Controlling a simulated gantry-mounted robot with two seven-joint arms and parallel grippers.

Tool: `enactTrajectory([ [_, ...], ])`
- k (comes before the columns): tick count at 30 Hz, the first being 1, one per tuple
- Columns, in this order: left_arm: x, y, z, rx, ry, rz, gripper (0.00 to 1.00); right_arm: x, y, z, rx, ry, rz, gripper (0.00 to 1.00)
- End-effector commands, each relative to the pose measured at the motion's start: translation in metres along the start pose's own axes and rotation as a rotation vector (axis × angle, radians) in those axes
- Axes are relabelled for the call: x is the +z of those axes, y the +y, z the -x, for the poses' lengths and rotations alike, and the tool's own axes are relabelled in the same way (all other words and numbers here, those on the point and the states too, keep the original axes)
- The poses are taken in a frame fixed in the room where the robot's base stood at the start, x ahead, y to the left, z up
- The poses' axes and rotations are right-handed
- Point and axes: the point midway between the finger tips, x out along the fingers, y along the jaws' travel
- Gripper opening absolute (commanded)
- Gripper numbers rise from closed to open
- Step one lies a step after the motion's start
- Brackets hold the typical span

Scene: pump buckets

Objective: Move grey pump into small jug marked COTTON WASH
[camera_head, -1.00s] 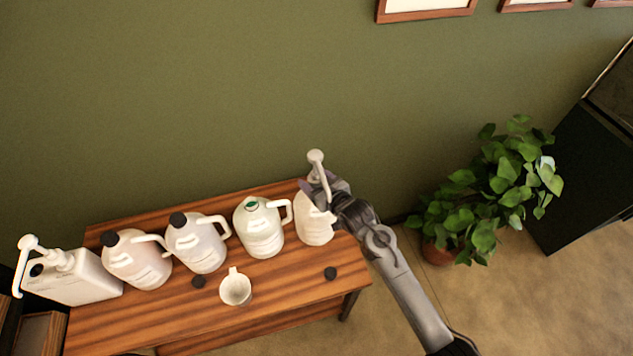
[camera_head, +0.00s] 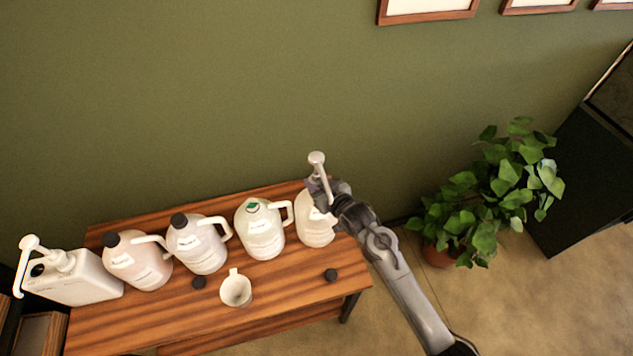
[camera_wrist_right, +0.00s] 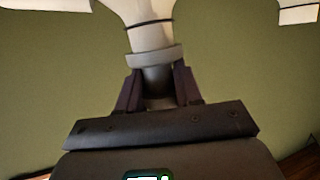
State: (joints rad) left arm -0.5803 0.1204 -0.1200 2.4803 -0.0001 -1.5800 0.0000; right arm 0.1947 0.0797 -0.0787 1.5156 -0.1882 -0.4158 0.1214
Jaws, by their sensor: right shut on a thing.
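The grey pump (camera_head: 317,159) stands upright at the rightmost white jug (camera_head: 316,231), its head above my gripper. My right gripper (camera_head: 322,190) is shut on the pump; the wrist view shows its collar and neck (camera_wrist_right: 156,82) between the two dark fingers. The gripper hides the jug's mouth, so I cannot tell how far the pump's tube is inside. Three more white jugs stand to the left: one with a green-ringed top (camera_head: 259,229) and two with black caps (camera_head: 197,245) (camera_head: 138,262). Their labels are too small to read. My left gripper is not in view.
A white pump container (camera_head: 80,280) stands at the table's left end. The green wall is behind; a potted plant (camera_head: 490,205) stands right.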

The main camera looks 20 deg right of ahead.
Motion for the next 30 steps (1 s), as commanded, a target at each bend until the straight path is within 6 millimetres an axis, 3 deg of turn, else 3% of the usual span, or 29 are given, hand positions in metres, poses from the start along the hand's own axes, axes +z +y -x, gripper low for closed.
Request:
enactTrajectory([
  [8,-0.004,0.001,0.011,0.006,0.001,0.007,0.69,-0.011,0.000,0.003,0.000,0.001,0.000,0.04],
  [30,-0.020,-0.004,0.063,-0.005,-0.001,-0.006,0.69,-0.066,0.000,0.020,0.000,0.002,0.000,0.04],
])
